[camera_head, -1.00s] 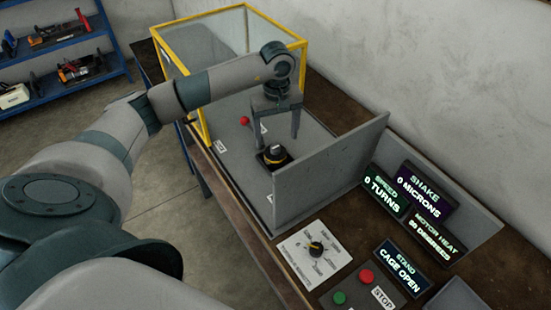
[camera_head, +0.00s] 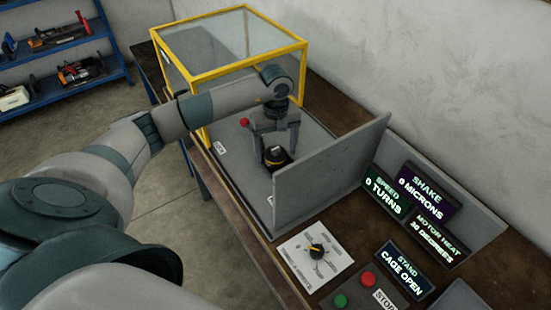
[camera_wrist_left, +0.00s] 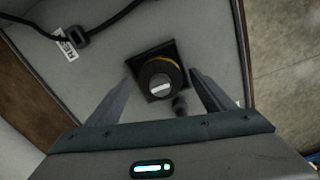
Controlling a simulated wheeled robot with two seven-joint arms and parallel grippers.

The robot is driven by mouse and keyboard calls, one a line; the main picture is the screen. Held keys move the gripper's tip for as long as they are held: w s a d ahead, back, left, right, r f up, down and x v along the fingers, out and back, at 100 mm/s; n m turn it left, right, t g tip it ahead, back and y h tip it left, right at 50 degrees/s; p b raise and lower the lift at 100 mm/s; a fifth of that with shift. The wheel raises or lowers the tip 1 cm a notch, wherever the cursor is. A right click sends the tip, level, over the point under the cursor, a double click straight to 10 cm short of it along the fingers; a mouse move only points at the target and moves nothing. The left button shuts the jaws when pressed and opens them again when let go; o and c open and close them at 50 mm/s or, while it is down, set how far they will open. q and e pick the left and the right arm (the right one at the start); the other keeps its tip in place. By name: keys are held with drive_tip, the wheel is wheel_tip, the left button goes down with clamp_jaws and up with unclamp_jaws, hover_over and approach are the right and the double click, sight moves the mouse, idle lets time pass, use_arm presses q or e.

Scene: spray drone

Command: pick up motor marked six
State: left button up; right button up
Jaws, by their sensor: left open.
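A dark round motor (camera_head: 274,155) with a yellow band sits on a dark square base on the grey stand plate, between the yellow-framed cage and a grey upright panel. In the left wrist view the motor (camera_wrist_left: 160,77) shows a pale mark on its top; I cannot read a number there. My left gripper (camera_head: 278,147) points down over the motor, open and empty. In the left wrist view its two fingers (camera_wrist_left: 162,80) lie on either side of the motor, with space visible between. My right gripper is not in view.
The yellow-framed clear cage (camera_head: 235,70) stands behind the arm. A grey panel (camera_head: 330,178) rises close to the right of the motor. A dial plate (camera_head: 315,255), buttons and lit displays are at the front right, one reading "CAGE OPEN". A red ball-like knob (camera_head: 244,122) is left of the gripper.

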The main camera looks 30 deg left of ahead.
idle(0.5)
use_arm(q)
drive_tip(key=c, duration=1.5)
drive_tip(key=shift+c, duration=0.4)
drive_tip(key=shift+r, duration=0.1)
drive_tip(key=shift+r, duration=0.6)
drive_tip(key=r, duration=0.1)
drive_tip(key=r+p, duration=0.1)
drive_tip(key=r, duration=0.1)
drive_tip(key=shift+s+d+r+p, duration=0.2)
drive_tip(key=shift+d+r+p, duration=0.05)
drive_tip(key=shift+p, duration=0.15)
drive_tip(key=s+d+r+p, duration=0.3)
drive_tip(key=s+d+r, duration=0.3)
drive_tip(key=s+d, duration=0.1)
drive_tip(key=shift+s+d, duration=0.4)
